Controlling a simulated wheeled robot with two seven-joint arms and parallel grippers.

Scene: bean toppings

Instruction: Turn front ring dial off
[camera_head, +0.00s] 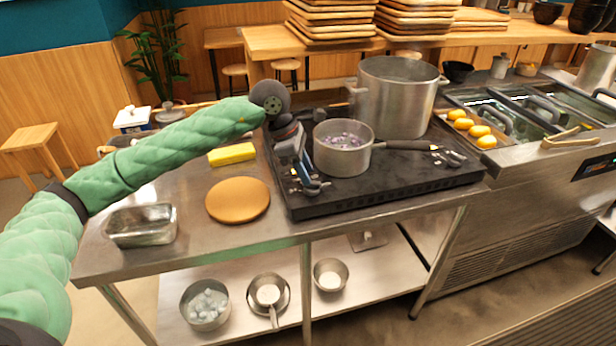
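The black stove (400,176) stands on the steel counter. A grey saucepan (345,160) with purple-flecked contents sits at its front left, its dark handle pointing right. A large steel pot (396,100) stands behind it. My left gripper (314,187) reaches down at the stove's left side, beside the saucepan. Its fingers are small and dark here, and I cannot tell whether they are open or shut. I cannot make out the front ring dial; the gripper may cover part of that area. My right gripper is not in view.
Small metallic parts (447,156) near the saucepan handle's end are unclear. A round brown board (238,200), a yellow block (232,154) and a metal tray (141,226) lie left of the stove. Yellow items (470,125) sit at right. Bowls (205,305) stand on the lower shelf.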

